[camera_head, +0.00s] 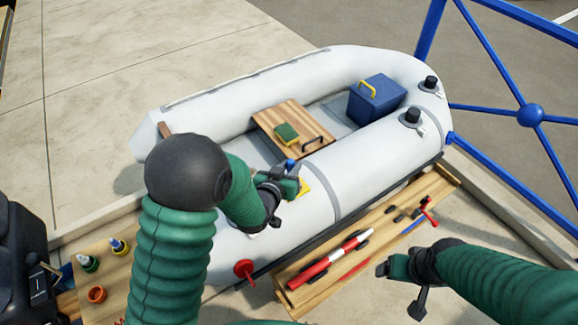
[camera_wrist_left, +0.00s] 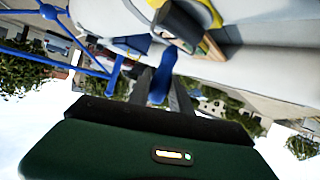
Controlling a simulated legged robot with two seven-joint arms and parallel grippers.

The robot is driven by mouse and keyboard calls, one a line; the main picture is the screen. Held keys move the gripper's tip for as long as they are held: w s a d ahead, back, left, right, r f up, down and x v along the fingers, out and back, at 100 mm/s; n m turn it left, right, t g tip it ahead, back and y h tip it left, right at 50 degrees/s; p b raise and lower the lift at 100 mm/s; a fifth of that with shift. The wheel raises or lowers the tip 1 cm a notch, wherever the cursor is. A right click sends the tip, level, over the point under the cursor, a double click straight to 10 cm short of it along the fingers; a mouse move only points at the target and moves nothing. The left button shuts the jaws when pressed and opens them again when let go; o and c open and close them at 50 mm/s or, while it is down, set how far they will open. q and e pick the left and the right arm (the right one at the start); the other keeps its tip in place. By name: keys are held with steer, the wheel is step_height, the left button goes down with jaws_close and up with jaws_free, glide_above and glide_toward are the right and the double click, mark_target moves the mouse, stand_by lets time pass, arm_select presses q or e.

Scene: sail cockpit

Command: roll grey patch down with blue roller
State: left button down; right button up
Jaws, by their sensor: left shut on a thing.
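My left gripper (camera_head: 293,178) is over the near tube of the white inflatable boat (camera_head: 365,165). It is shut on the blue roller (camera_wrist_left: 160,82), whose blue handle shows between the fingers in the left wrist view. A bit of blue roller also shows at the gripper in the head view (camera_head: 291,164). A yellow-edged spot (camera_head: 304,187) lies on the tube beside the fingers. I cannot make out the grey patch; the gripper covers that area. I cannot tell whether the roller touches the tube. My right gripper (camera_head: 383,268) is near the wooden bench, with its jaws unclear.
A wooden bench (camera_head: 290,290) holds a red-and-white cylinder (camera_head: 328,260) and small tools. Inside the boat are a wooden seat (camera_head: 285,115) with a green sponge (camera_head: 287,133) and a blue box (camera_head: 376,100). Bottles stand at lower left. A blue frame (camera_head: 530,115) stands at right.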

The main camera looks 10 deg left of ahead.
arm_select(q)
steer(key=shift+a, duration=0.1)
steer(key=shift+w+a, duration=0.3)
steer(key=shift+w, duration=0.1)
step_height(320, 180, up, 7)
steer(key=p, duration=0.5)
steer(key=shift+r, duration=0.1)
stand_by(0.3)
stand_by(0.4)
